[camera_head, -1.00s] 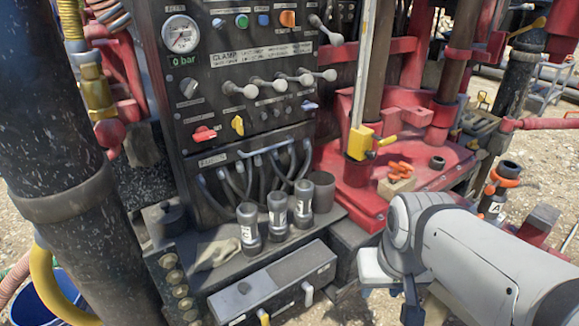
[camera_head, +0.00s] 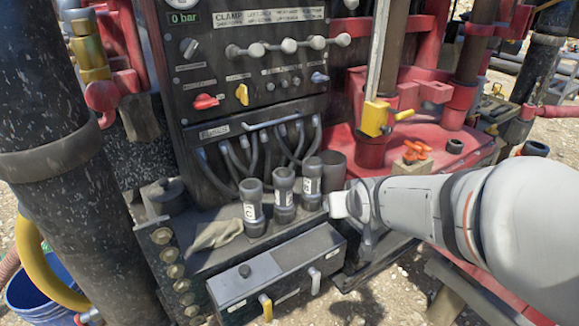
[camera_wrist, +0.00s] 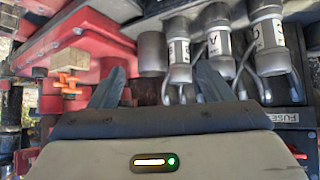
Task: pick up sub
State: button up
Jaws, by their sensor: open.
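Three grey cylindrical subs with white labels stand upright in a row on the dark ledge below the panel: a left one (camera_head: 252,207), a middle one (camera_head: 284,190) and a right one (camera_head: 312,184). In the wrist view, which is turned about, they show at the top as the right (camera_wrist: 269,40), middle (camera_wrist: 217,38) and left one (camera_wrist: 179,62). My gripper (camera_wrist: 160,82) is open and empty, its fingers spread below the nearest sub and a plain grey cup (camera_wrist: 152,53). In the head view my wrist is just right of the right sub; the fingertips cannot be made out there.
The plain cup (camera_head: 334,170) stands close behind the right sub. A grey box (camera_head: 277,268) with small handles juts out in front of the ledge. Hoses and the control panel (camera_head: 252,85) rise behind.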

jog(key=w+a+f+n+t+y+b, duration=0.25)
jog(key=w+a+f+t+b, duration=0.2)
jog(key=w+a+b, duration=0.35)
jog(key=t+y, duration=0.2)
jog(key=y, duration=0.2)
send_near(280, 169)
jog(key=shift+w+d+f+n+h, duration=0.2)
jog(key=shift+w+f+n+h, duration=0.05)
jog(key=shift+w+f, duration=0.5)
jog(key=shift+w+a+r+t+b, duration=0.15)
jog(key=shift+a+t+b, duration=0.1)
jog(key=shift+a+b, duration=0.2)
jog(key=x, duration=0.7)
jog(key=shift+w+a+r, duration=0.1)
jog(key=shift+a+r, duration=0.1)
jog(key=shift+a, duration=0.15)
grip_shut()
jog(key=shift+r, duration=0.2)
